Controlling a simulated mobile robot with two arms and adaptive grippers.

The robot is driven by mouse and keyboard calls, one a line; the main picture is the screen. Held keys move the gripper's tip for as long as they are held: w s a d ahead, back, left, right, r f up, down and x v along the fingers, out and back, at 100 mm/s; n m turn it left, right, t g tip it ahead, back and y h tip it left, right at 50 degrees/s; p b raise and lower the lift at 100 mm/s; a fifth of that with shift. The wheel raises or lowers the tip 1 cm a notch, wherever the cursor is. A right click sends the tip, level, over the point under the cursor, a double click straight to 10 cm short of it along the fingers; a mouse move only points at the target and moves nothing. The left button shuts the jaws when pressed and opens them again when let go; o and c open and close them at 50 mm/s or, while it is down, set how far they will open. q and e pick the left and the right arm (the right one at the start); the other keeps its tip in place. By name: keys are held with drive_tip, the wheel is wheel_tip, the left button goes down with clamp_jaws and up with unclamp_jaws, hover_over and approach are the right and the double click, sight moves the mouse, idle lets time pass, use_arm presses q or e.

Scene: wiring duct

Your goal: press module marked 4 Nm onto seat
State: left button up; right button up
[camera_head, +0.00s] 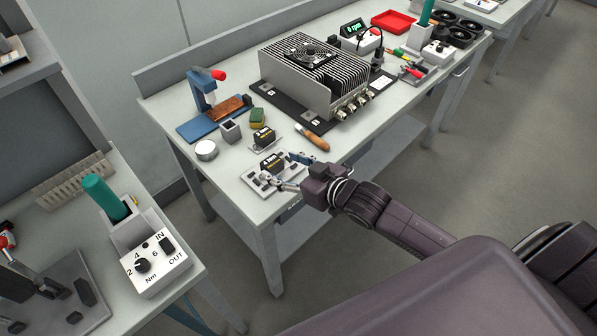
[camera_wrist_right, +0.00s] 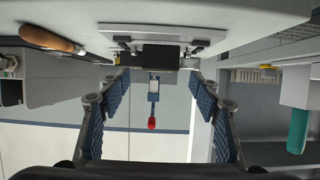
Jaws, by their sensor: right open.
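A black module (camera_head: 272,162) with a yellow and white label sits over a light grey plate (camera_head: 252,181) near the front corner of the bench. A similar black module (camera_head: 263,136) stands just behind it on a smaller plate. I cannot read either label, so I cannot tell which is marked 4 Nm. My right gripper (camera_head: 294,172) is open beside the front module, one finger on each side of the gap. In the right wrist view, the open fingers (camera_wrist_right: 158,78) frame a dark module (camera_wrist_right: 160,55) below a plate. Whether it is fully seated is unclear. My left gripper is out of view.
A large finned unit (camera_head: 318,75) fills the bench behind. A dial box (camera_head: 155,262) marked Nm stands on the left bench.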

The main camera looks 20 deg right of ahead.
drive_tip(key=v, duration=0.7)
idle(0.5)
drive_tip(key=s+f+m+g+h, duration=0.15)
drive_tip(key=s+f+g, duration=0.4)
drive_tip(key=s, duration=0.55)
drive_tip(key=s+f+m+g+h, duration=0.1)
drive_tip(key=s+f+g+h, duration=0.25)
drive_tip(key=s+f, duration=0.45)
drive_tip(key=s+f+g, duration=0.1)
drive_tip(key=s+f, duration=0.1)
drive_tip(key=f, duration=1.1)
drive_tip(key=s+f+g, duration=0.1)
drive_tip(key=s+f, duration=0.1)
drive_tip(key=f, duration=1)
drive_tip(key=s+d+f, duration=0.2)
drive_tip(key=s+f, duration=1.3)
drive_tip(key=s, duration=0.2)
drive_tip(key=shift+d+n+g, duration=0.25)
drive_tip(key=shift+n+g, duration=0.15)
drive_tip(key=shift+n, duration=0.05)
